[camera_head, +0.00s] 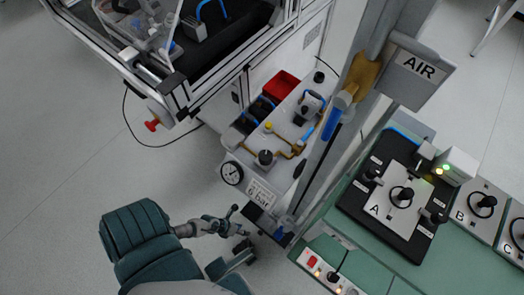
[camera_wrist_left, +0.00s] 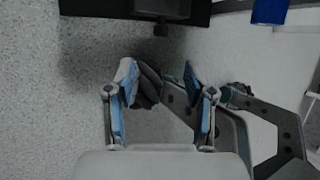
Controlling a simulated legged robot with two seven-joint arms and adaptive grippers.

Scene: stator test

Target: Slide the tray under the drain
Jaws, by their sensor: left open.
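My left gripper (camera_head: 240,229) is at the lower middle of the head view, in front of the air unit. In the left wrist view its two blue-padded fingers (camera_wrist_left: 160,82) stand apart, with nothing clearly held between them. A flat black piece (camera_head: 259,219), possibly the tray, lies below the "6 bar" label, just beyond the fingers. A black body with a small knob (camera_wrist_left: 161,29) shows at the top of the wrist view, apart from the fingertips. A blue part (camera_head: 283,235) sits beside the black piece. I cannot make out the drain for certain. My right gripper is not identifiable.
A pressure gauge (camera_head: 232,173) and the "6 bar" label (camera_head: 262,193) are above the gripper. A grey post with an AIR sign (camera_head: 419,68) rises to the right. A green bench (camera_head: 345,262) with switches stands at lower right. Grey floor on the left is clear.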

